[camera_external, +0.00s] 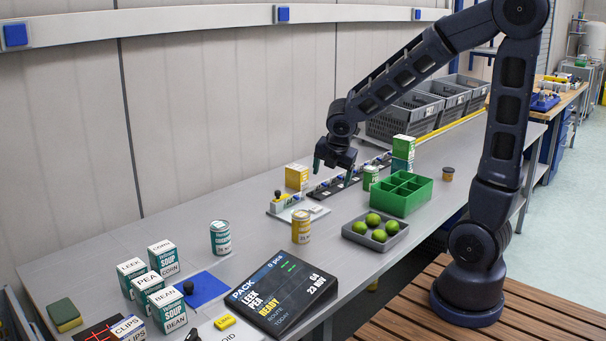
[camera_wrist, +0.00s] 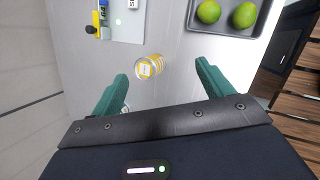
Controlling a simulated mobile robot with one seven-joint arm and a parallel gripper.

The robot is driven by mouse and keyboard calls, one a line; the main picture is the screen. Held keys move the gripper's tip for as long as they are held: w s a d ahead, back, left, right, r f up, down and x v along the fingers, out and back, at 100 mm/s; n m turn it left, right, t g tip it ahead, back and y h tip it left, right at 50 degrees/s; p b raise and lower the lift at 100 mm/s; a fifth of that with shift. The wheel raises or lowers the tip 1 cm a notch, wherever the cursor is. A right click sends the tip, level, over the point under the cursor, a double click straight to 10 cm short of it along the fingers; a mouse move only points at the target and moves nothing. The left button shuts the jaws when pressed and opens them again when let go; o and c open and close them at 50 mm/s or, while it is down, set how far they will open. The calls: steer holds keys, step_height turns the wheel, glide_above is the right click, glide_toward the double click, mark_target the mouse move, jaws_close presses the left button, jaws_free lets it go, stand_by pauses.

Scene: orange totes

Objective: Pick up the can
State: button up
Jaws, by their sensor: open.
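A yellow-and-white can (camera_external: 301,226) stands upright on the grey table, left of the tray of limes. It also shows in the wrist view (camera_wrist: 149,66), just ahead of and between my fingertips, apart from them. A teal-and-white can (camera_external: 220,238) stands farther left. A small green can (camera_external: 370,178) stands by the green divided box. My gripper (camera_external: 335,166) hangs above the table with its fingers pointing down. In the wrist view its teal fingers (camera_wrist: 162,72) are spread apart with nothing held between them.
A grey tray (camera_external: 357,237) with several limes and a green divided box (camera_external: 420,206) lie to the right. A white board (camera_external: 285,211) with small items is behind the yellow can. A tilted display (camera_external: 282,294) and several soup boxes (camera_external: 163,258) are at the front left.

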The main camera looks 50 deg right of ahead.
mark_target(303, 214)
steer(key=w+a+f+n, duration=0.1)
steer(key=w+f+n, duration=0.1)
steer(key=f+n, duration=0.1)
steer(key=w+a+f+n, duration=0.1)
steer(key=w+f+n, duration=0.2)
steer(key=f, duration=0.3)
steer(key=w+a+f+n, duration=0.1)
steer(key=w+f+n, duration=0.1)
steer(key=f, duration=0.2)
steer(key=shift+w+a+f+n+y, duration=0.15)
steer(key=shift+w+a+n+y, duration=0.15)
steer(key=shift+a+n+y, duration=0.1)
steer(key=shift+x, duration=2.75)
steer(key=shift+a, duration=0.15)
steer(key=c, duration=1.3)
